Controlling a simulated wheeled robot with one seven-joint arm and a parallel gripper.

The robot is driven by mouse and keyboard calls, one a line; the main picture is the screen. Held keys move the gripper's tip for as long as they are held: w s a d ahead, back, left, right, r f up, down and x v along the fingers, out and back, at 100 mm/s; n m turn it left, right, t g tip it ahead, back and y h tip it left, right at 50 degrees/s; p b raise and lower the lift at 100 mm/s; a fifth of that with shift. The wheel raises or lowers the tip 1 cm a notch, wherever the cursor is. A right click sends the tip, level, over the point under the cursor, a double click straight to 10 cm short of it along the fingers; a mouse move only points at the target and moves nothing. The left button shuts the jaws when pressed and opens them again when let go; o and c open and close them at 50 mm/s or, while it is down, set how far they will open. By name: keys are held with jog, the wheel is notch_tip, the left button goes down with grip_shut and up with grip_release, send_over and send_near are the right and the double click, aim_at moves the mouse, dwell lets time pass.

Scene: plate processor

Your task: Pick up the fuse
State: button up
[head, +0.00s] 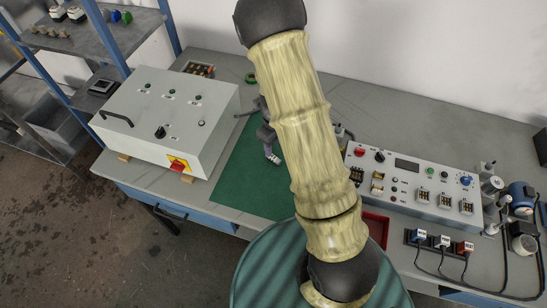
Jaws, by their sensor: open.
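I cannot make out a fuse for certain in the head view. My gripper (271,155) shows only in part beside the left edge of my arm, low over the green mat (232,180). Its dark body points down and it is open. My arm link hides part of the gripper and the right part of the mat, so I cannot tell what lies there. No object shows between the fingers.
A grey control box (165,115) with a red-yellow switch stands left of the mat. A small tray of parts (199,69) lies behind it. A control panel (415,187), a red bin (377,226) and a plug strip (438,243) are on the right.

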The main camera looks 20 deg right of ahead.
aim_at(274, 157)
jog(key=shift+f, duration=0.65)
jog(key=shift+f, duration=0.1)
jog(key=shift+a+f+p, duration=0.1)
jog(key=shift+f+p, duration=0.5)
jog(key=shift+f, duration=1.9)
grip_shut()
